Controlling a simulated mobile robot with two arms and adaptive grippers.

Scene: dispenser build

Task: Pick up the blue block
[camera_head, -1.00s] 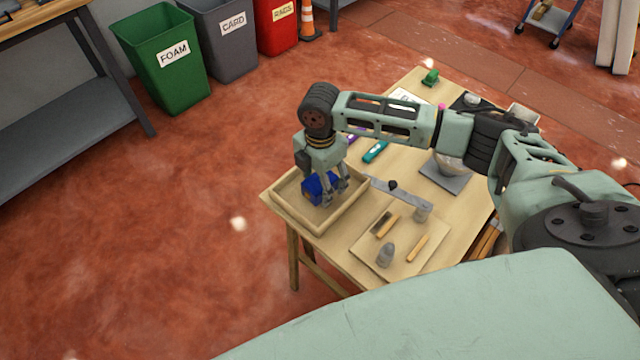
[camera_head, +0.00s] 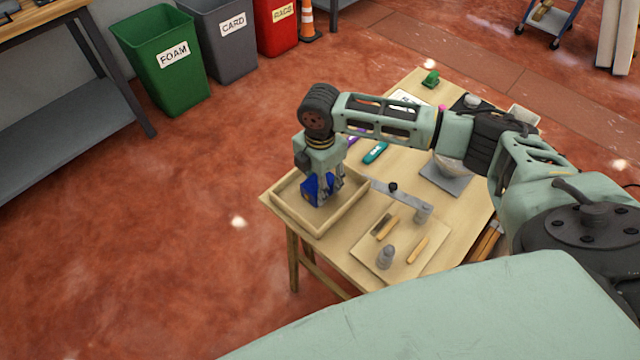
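The blue block (camera_head: 311,189) is at the shallow wooden tray (camera_head: 281,209) on the near left corner of the table. My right gripper (camera_head: 328,194) points down over the tray, with its fingers closed against the block. The fingers hide the block's right part. I cannot tell whether the block's underside touches the tray floor. My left gripper is not in view.
The wooden table (camera_head: 345,265) also carries a board (camera_head: 376,258) with small tools, a grey bar (camera_head: 402,194), a teal tool (camera_head: 376,152) and a bowl (camera_head: 452,168). Bins stand on the floor at the back left.

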